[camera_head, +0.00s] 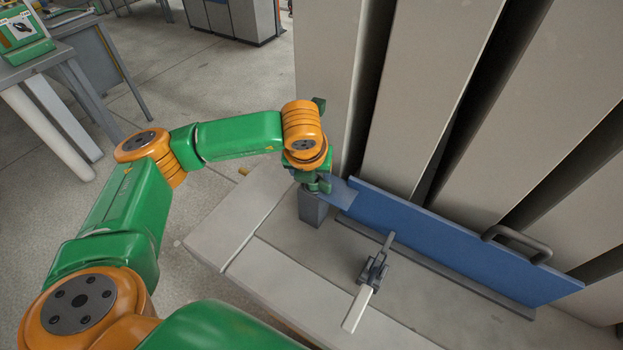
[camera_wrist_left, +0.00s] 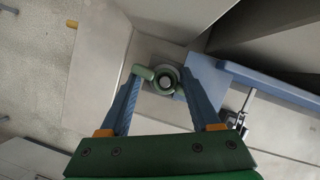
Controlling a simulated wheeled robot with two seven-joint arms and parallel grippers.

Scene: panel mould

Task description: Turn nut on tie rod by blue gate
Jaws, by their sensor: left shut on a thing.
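The nut (camera_wrist_left: 172,88) shows in the left wrist view as a green piece with a lobe at its left, around the pale round end of the tie rod (camera_wrist_left: 165,81). My left gripper (camera_wrist_left: 165,78) is shut on the nut, with one blue finger on each side. The gripper largely hides the nut there. The blue gate also shows in the left wrist view (camera_wrist_left: 270,86), right of the fingers. My right gripper is not in view.
A grey clamp (camera_head: 372,272) with a pale bar stands in front of the gate on the mould table (camera_head: 235,225). A handle (camera_head: 518,241) sits on the gate's top edge. Tall beige panels (camera_head: 430,90) rise close behind the gate. Open floor lies left.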

